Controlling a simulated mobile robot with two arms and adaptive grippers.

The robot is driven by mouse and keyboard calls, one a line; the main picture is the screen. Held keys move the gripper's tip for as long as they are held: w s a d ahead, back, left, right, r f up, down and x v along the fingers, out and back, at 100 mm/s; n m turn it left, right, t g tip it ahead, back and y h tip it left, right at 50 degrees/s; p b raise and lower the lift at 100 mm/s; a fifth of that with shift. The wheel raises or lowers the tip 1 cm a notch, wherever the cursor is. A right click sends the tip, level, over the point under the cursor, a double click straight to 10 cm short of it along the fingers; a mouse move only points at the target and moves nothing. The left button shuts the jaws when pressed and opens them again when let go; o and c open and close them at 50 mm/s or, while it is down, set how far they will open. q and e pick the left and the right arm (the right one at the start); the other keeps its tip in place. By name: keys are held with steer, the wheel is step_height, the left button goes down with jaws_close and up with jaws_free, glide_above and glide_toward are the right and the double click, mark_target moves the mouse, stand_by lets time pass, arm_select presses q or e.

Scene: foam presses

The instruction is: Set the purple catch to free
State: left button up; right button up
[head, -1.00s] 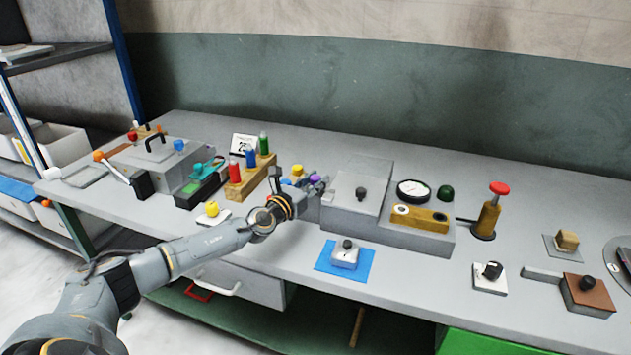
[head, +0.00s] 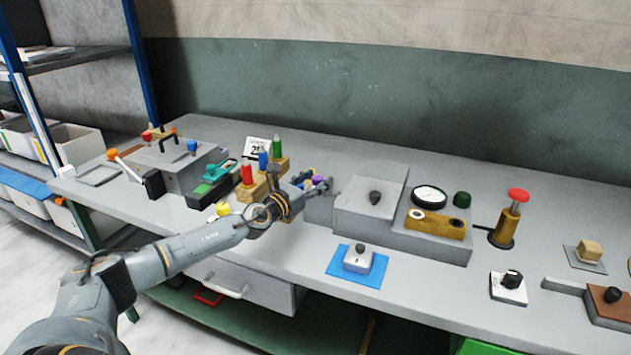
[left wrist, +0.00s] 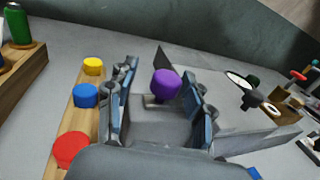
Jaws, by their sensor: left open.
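The purple catch (left wrist: 165,84) is a rounded purple knob on a short pale stem beside the grey press box (head: 371,201). In the head view the purple catch (head: 319,180) shows only in part, behind my fingers. My left gripper (head: 314,184) is at the left side of the press box. In the left wrist view the left gripper (left wrist: 159,76) is open, with one finger on each side of the purple knob. Gaps show between knob and fingers there; contact cannot be told for certain. My right gripper is not in view.
A wooden strip with red (left wrist: 71,149), blue (left wrist: 86,95) and yellow (left wrist: 93,66) knobs lies close left of the gripper. A gauge (head: 428,197) stands right of the press box. A black-knobbed block sits on a blue mat (head: 342,271) in front.

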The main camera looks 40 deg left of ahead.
arm_select(q)
steer(key=shift+d, duration=0.1)
steer(key=shift+s, duration=0.15)
steer(key=s, duration=1.1)
steer(key=shift+s+a, duration=0.2)
steer(key=shift+s, duration=0.15)
steer(key=shift+f, duration=0.1)
